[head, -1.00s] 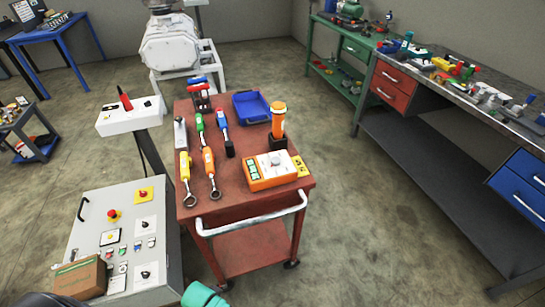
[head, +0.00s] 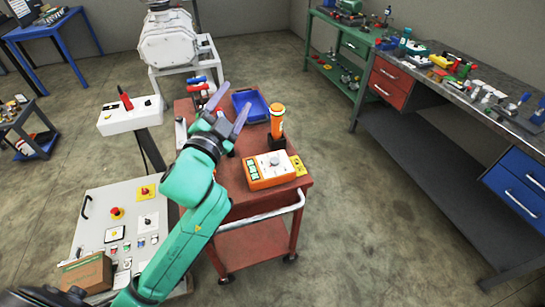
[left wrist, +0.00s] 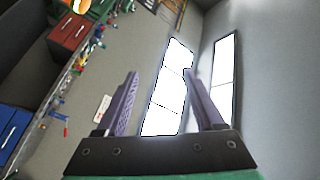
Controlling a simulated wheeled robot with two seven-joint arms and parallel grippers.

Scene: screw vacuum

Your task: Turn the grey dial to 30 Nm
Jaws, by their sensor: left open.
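The grey dial (head: 274,160) sits on top of an orange and white box (head: 269,169) at the front right of the red cart. Its setting is too small to read. My left gripper (head: 233,103) is open and empty, raised over the cart to the upper left of the box and apart from it. Its two purple fingers also show spread in the left wrist view (left wrist: 160,100), with windows and wall beyond. My arm hides most of the tools on the cart's left side. My right gripper is not in view.
An orange-handled tool (head: 277,122) stands upright in a dark holder just behind the box. A blue tray (head: 255,101) lies behind the gripper. The red cart (head: 239,206) has a white handle (head: 262,218) at its front. A control cabinet (head: 93,205) stands at left.

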